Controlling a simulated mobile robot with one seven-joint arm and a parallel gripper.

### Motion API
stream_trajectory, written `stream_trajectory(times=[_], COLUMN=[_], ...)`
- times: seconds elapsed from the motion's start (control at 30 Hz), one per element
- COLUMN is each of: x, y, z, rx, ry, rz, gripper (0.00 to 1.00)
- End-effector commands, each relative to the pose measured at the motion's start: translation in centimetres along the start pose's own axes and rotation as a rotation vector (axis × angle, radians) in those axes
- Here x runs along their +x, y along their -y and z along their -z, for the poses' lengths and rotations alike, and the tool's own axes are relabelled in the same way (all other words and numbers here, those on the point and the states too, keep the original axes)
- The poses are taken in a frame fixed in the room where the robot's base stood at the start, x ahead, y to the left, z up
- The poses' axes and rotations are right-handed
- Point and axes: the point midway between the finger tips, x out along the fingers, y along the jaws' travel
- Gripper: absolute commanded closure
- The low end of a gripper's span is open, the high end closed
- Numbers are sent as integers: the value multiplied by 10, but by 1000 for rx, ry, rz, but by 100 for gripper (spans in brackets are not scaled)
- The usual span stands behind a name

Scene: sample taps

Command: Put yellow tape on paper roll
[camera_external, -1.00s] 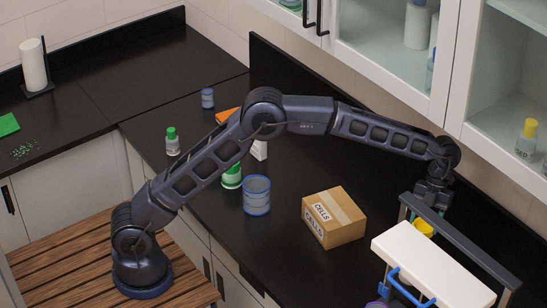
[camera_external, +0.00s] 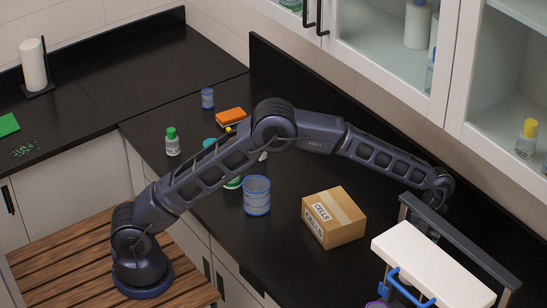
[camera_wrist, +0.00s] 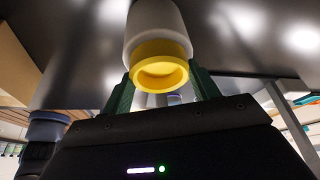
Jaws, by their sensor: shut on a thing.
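The paper roll (camera_external: 33,66) stands upright on a black holder on the far-left counter in the external view. In the wrist view, my gripper (camera_wrist: 161,80) has its dark green fingers on either side of a yellow, ring-like piece (camera_wrist: 161,66), and it is shut on it. A pale whitish cylinder (camera_wrist: 156,22) is joined to or directly beyond the yellow piece; I cannot tell whether the piece is a tape roll or a cap. In the external view my gripper is low at the right, mostly hidden behind a grey frame, far from the paper roll.
A white-topped apparatus with a grey bar (camera_external: 459,238) and blue handle crowds my gripper. A cardboard box (camera_external: 334,218) and blue-banded container (camera_external: 256,196) stand to its left. Cabinets (camera_external: 497,133) overhang the back. Counter by the paper roll is mostly clear.

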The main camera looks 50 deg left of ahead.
Motion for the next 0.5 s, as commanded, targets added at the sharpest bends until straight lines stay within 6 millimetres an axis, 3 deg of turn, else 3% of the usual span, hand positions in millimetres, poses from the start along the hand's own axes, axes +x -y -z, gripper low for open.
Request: stream_trajectory(times=[0.23, 0.27, 0.37, 0.5], x=[2, 2, 2, 2], y=[0, 0, 0, 0], z=[-1, -1, -1, -1], rx=[0, 0, 0, 0], ry=[-1, -1, 0, 0], rz=[0, 0, 0, 0], gripper=[63, 38, 19, 18])
